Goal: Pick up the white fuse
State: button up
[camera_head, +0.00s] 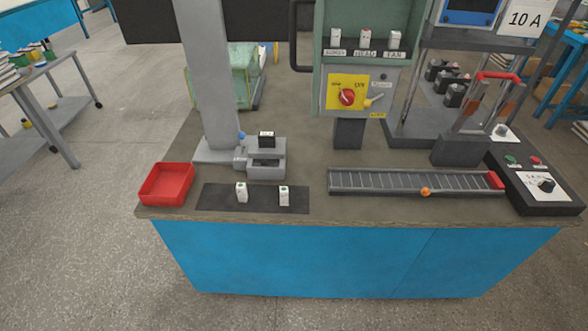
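Two small white blocks that look like fuses stand upright on a dark mat (262,203) at the front left of the bench: a left one (241,193) and a right one (284,196). Each has a small green mark near its top. Three more white blocks sit in a row in the green cabinet: left (336,39), middle (365,37) with a reddish top, and right (395,40). Labels stand below them, too small to read surely. My gripper is not in view, so its state does not show.
A red tray (166,184) is left of the mat. Behind the mat stand a grey column (208,80) and a grey fixture (265,171). A yellow panel with a red rotary switch (347,97), a roller rack (410,182) and a black control box (545,190) are to the right.

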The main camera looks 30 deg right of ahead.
aim_at(365, 37)
jog(key=i+j, duration=0.5)
jog(key=i+j+z, duration=0.2)
jog(key=z, duration=0.15)
jog(key=i+j+z, duration=0.15)
jog(key=j+z, duration=0.15)
jog(key=i+j+z, duration=0.1)
jog(key=j+z, duration=0.25)
